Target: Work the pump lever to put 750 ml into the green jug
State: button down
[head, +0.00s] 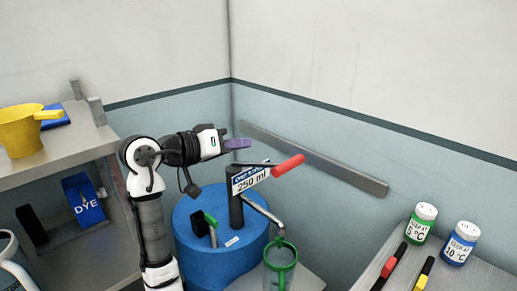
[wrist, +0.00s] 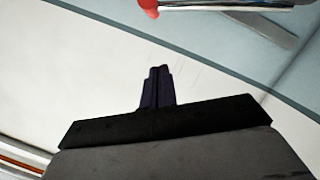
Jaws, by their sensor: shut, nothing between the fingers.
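The pump lever (head: 288,166) has a red grip and points to the right from the top of the dark pump post. A sign reading 250 ml (head: 250,178) is on the pump. The blue drum (head: 205,250) carries the pump. The green jug (head: 281,262), with green rim and handle, stands under the end of the spout (head: 265,212); its fill level cannot be made out. My gripper (head: 240,144) is shut and empty, above and to the left of the lever, apart from it. In the wrist view, my gripper (wrist: 158,85) shows closed fingers, and the red grip (wrist: 149,8) is at the top edge.
A shelf at left holds a yellow scoop (head: 22,128) and a blue DYE box (head: 84,199). A bench at right holds a green-labelled jar (head: 420,224), a blue-labelled jar (head: 461,244) and two markers (head: 394,260). A grey rail (head: 312,158) runs along the wall behind the lever.

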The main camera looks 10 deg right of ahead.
jog(key=w+d+f+p, duration=0.2)
jog(key=d+f+p, duration=0.2)
jog(key=d, duration=0.5)
jog(key=shift+w+f+p, duration=0.2)
jog(key=shift+f+p, duration=0.2)
jog(key=shift+f, duration=0.2)
jog(key=shift+d+f, duration=0.1)
